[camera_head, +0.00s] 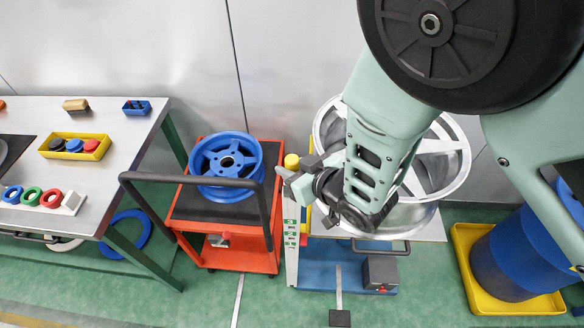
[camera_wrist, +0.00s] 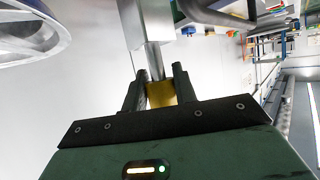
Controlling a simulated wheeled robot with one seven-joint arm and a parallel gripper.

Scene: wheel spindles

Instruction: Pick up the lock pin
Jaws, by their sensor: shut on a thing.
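My gripper (camera_wrist: 160,85) is shut on the yellow part of the lock pin (camera_wrist: 161,95), which sits between its two dark fingers in the wrist view. A narrow grey metal shank (camera_wrist: 155,60) runs from the yellow part up towards a wider pale metal piece (camera_wrist: 143,20). I cannot tell whether the shank is seated in that piece. In the head view my gripper (camera_head: 287,178) points left, beside the large silver wheel (camera_head: 455,165) on its blue stand (camera_head: 335,270). A yellow knob (camera_head: 291,161) shows just behind the fingertips; I cannot tell whether it is the held part.
A red cart (camera_head: 240,258) with a black handle (camera_head: 148,218) carries a blue wheel (camera_head: 226,160) left of the stand. A workbench (camera_head: 110,112) with a yellow tray (camera_head: 97,147) is further left. A blue drum (camera_head: 500,255) in a yellow basin stands at right.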

